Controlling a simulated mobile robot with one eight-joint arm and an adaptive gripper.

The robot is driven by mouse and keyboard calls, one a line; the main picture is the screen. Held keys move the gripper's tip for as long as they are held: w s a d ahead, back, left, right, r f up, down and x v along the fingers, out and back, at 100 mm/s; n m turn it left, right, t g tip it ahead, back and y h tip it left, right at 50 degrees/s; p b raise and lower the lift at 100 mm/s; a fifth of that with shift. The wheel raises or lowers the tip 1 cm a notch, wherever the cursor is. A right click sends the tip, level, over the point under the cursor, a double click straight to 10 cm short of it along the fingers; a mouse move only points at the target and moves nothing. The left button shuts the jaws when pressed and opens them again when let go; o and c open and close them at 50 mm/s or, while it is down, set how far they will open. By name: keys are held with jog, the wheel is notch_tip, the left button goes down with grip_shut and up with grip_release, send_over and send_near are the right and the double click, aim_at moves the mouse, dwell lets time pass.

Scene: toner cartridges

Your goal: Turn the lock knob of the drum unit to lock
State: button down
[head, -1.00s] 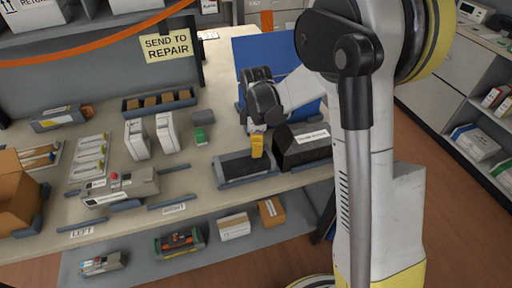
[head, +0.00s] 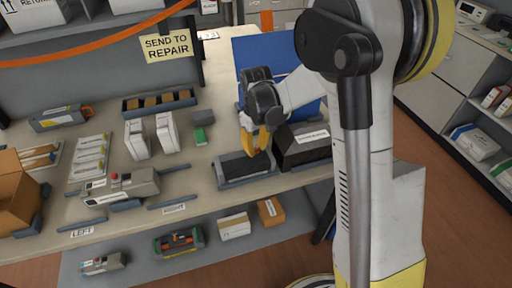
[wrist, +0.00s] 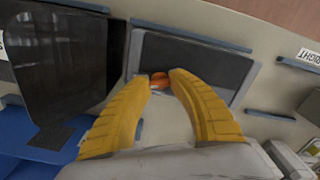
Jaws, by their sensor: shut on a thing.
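The drum unit (head: 243,168) appears to be the dark flat slab in a grey-blue frame near the right front of the bench. It also shows in the wrist view (wrist: 190,62), below my fingers. An orange lock knob (wrist: 159,78) sits at its edge, between the tips of my yellow fingers. My gripper (head: 256,152) reaches down over the drum unit's rear right part, and in the wrist view my gripper (wrist: 162,84) is shut on the knob. The fingers hide most of the knob, so its lock mark cannot be read.
A black toner box (head: 302,146) with a white label stands close on the right of the drum unit. A grey printer-like unit (head: 121,188) lies to the left between blue-grey rails. White cartridges (head: 165,134) stand upright behind. The bench front has LEFT and RIGHT labels.

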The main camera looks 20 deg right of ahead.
aim_at(256, 148)
jog(key=shift+m, duration=2.3)
jog(key=c, duration=1.1)
grip_release()
jog(key=shift+c, duration=0.2)
notch_tip(256, 148, up, 12)
